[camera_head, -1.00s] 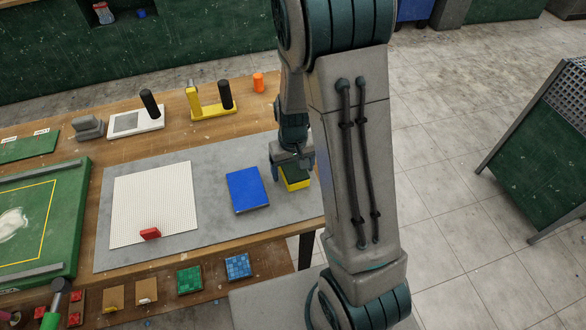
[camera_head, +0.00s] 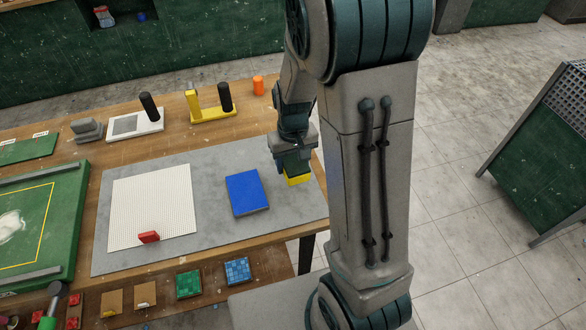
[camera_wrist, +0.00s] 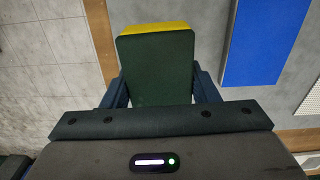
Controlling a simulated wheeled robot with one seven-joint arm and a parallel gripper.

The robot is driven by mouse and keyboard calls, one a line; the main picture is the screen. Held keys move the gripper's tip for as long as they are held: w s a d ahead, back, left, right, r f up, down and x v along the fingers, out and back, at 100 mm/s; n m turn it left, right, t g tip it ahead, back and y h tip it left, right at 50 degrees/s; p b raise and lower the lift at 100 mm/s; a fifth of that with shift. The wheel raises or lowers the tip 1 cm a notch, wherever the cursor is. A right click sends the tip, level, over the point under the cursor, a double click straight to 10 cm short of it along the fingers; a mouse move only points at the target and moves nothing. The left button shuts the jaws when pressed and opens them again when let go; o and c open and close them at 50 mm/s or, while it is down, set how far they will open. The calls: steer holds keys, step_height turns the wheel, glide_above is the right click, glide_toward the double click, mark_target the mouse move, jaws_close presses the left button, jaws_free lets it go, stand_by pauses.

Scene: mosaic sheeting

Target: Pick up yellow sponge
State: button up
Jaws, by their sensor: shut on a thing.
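The yellow sponge (camera_head: 298,180) shows in the head view as a small yellow patch below my gripper (camera_head: 293,168), near the right edge of the grey mat. My gripper and wrist hide most of it. In the wrist view its yellow edge (camera_wrist: 160,28) shows beyond a dark green top face. My gripper (camera_wrist: 160,88) is shut on the sponge, with one dark blue finger on each side of it. Whether its underside touches the mat is hidden.
A blue block (camera_head: 247,192) lies on the grey mat (camera_head: 225,245) just left of my gripper. A white ribbed sheet (camera_head: 150,200) and a red piece (camera_head: 149,237) are farther left. Tools stand along the back of the table. Its right edge is close to the sponge.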

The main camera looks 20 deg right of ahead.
steer(key=s+a+r+b, duration=0.1)
steer(key=s+a+r, duration=0.3)
steer(key=s+r, duration=0.3)
steer(key=s, duration=0.4)
steer(key=o, duration=0.3)
steer(key=shift+c, duration=1)
steer(key=shift+s+d, duration=0.1)
